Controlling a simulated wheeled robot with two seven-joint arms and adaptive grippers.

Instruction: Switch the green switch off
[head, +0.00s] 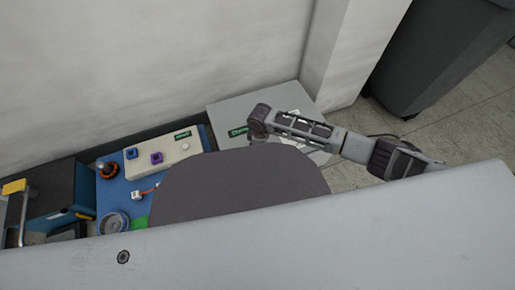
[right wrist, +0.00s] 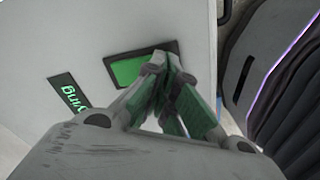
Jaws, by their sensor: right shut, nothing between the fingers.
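The green switch (right wrist: 126,70) shows in the right wrist view as a bright green face in a dark rectangular frame on a light grey panel. My right gripper (right wrist: 163,62) is shut and empty, with its fingertips over the right part of the switch's frame. I cannot tell whether they touch it. In the head view my right arm reaches in from the right and its wrist is above the light grey box (head: 275,97); the fingers and the switch cannot be made out there. My left gripper is not in view.
A dark label (right wrist: 68,92) with green letters is left of the switch. To the left, a blue mat (head: 110,196) holds a white box (head: 178,156) with blue and purple square parts. A dark bin (head: 430,60) stands at the upper right.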

